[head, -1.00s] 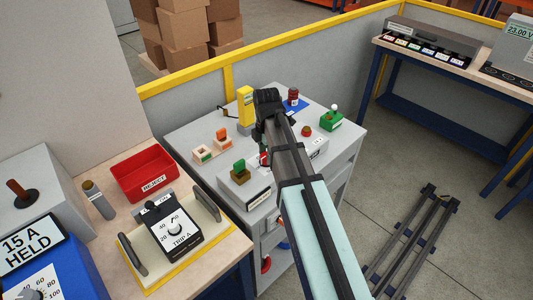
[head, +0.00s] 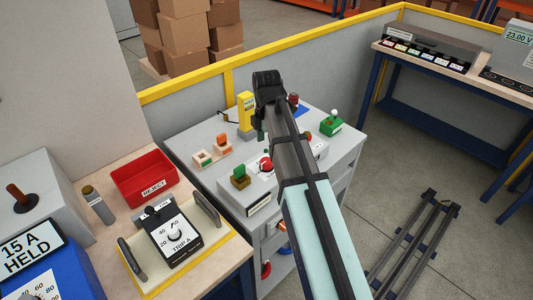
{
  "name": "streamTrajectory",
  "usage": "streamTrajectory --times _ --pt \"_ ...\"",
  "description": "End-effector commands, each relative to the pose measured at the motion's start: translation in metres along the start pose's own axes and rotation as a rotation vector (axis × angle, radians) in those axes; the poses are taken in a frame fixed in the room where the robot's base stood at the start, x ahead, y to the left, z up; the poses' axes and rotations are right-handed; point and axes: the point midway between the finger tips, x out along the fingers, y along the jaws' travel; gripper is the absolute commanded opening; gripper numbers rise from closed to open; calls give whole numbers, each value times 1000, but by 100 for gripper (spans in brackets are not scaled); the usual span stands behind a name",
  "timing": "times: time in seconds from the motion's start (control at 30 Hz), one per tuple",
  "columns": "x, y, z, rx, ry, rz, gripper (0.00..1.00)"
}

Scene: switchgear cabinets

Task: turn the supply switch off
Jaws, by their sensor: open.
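No label reading "supply" is legible, so I cannot tell for sure which control is the supply switch. A grey box at the far left carries a brown-red lever (head: 17,193) that leans to the left. A black trip unit (head: 172,234) with a dial marked TRIP A and a small switch at its top sits on a yellow-edged tray. My gripper (head: 264,130) is above the grey cabinet, far to the right of both, and looks empty. Its fingertips are mostly hidden by my arm. A round red button (head: 265,164) shows on the cabinet below it.
The cabinet top (head: 190,135) holds a yellow device (head: 246,110), small coloured blocks and a green block with a white-knobbed lever (head: 331,124). A yellow-railed partition runs behind.

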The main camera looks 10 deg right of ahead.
Motion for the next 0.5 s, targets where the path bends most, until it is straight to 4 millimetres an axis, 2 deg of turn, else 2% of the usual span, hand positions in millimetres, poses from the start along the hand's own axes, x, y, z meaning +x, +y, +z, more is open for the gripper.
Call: streamTrajectory --times 0.03,0.2,0.5 --pt "-11 2 0 0 -1 3 71" --pt "-34 1 0 -1 0 1 71" --pt "-47 0 0 -1 0 -1 71"
